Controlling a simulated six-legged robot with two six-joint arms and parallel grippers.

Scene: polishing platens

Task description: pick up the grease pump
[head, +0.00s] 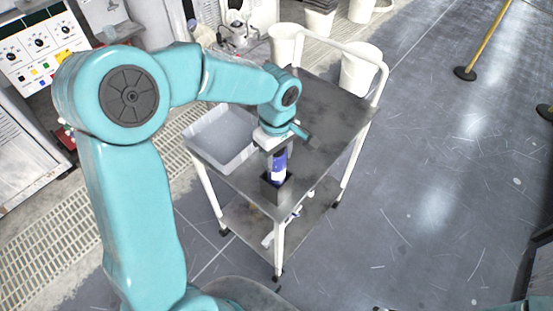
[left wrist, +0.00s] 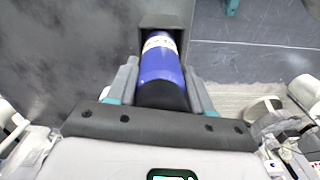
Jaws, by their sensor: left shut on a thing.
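The grease pump (head: 279,164) is a blue cylinder with a white band, upright on the cart. Its lower end is in a small dark square holder (head: 275,193) at the cart's near corner. My left gripper (head: 274,151) is above the holder, shut on the grease pump. In the left wrist view the grease pump (left wrist: 161,68) lies between the two grey fingers of my left gripper (left wrist: 160,84). Its black end is toward my palm and its far end is inside the holder (left wrist: 164,20). My right gripper is not in view.
The cart's grey top (head: 330,115) is mostly clear. A pale open tray (head: 222,165) sits on its left side. White bins (head: 360,70) stand behind the cart. A yellow pole on a dark base (head: 465,73) is at the far right. The floor right of the cart is clear.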

